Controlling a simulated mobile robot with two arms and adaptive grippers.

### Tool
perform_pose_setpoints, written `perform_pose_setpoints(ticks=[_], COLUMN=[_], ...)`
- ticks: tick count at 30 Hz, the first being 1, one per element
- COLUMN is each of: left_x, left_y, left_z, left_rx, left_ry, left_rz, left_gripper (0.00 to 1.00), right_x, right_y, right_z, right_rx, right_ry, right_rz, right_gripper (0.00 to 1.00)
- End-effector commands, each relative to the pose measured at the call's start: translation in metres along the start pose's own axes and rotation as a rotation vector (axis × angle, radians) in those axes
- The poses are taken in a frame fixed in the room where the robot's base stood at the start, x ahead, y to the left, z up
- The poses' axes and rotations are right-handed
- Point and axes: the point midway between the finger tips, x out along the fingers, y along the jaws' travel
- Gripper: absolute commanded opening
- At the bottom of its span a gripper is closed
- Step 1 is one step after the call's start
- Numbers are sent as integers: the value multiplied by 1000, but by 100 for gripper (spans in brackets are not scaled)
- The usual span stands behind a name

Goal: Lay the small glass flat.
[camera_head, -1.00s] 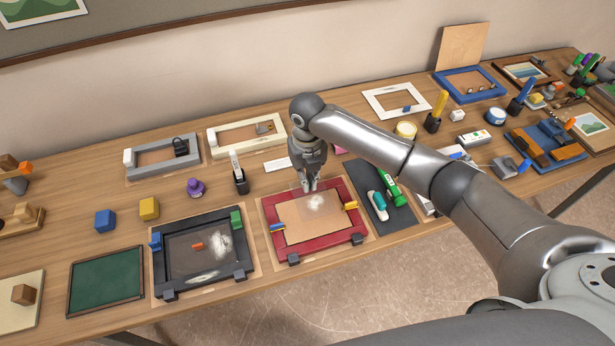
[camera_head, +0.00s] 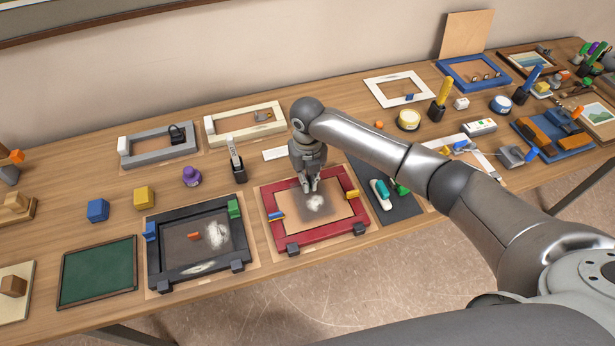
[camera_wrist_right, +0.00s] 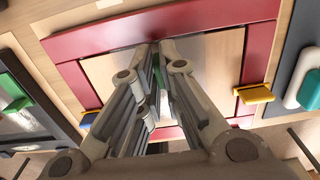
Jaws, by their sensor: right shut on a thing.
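My right gripper (camera_head: 308,186) is at the far part of the red frame (camera_head: 275,234), pointing down. In the right wrist view the gripper (camera_wrist_right: 157,48) is shut, with a thin green edge of the small glass (camera_wrist_right: 157,72) between its fingers. The rest of the pane is clear and hard to make out. A whitish smudge shows over the frame's tan opening. I cannot tell the pane's exact tilt or whether its lower edge touches the backing. Blue and yellow clips sit on the frame's left and right sides. My left gripper is out of view.
A black frame (camera_head: 160,263) with a smudged opening and an orange block stands left of the red one. A dark mat (camera_head: 400,209) with a teal-and-white tool lies at right. Black corner blocks (camera_head: 292,249) stand at the red frame's near edge.

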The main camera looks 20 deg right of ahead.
Motion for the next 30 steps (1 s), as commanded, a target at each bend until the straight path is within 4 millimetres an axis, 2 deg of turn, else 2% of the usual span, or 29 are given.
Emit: perform_pose_setpoints(ticks=[13, 23, 24, 30], left_x=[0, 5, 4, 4], left_y=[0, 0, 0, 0], left_z=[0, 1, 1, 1], left_rx=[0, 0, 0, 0], left_ry=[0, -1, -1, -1], left_rz=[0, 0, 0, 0], left_gripper=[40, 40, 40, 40], right_x=[1, 10, 9, 9], right_y=[0, 0, 0, 0], right_z=[0, 0, 0, 0], right_rx=[0, 0, 0, 0], right_ry=[0, 0, 0, 0], right_rz=[1, 1, 1, 1], right_gripper=[0, 0, 9, 32])
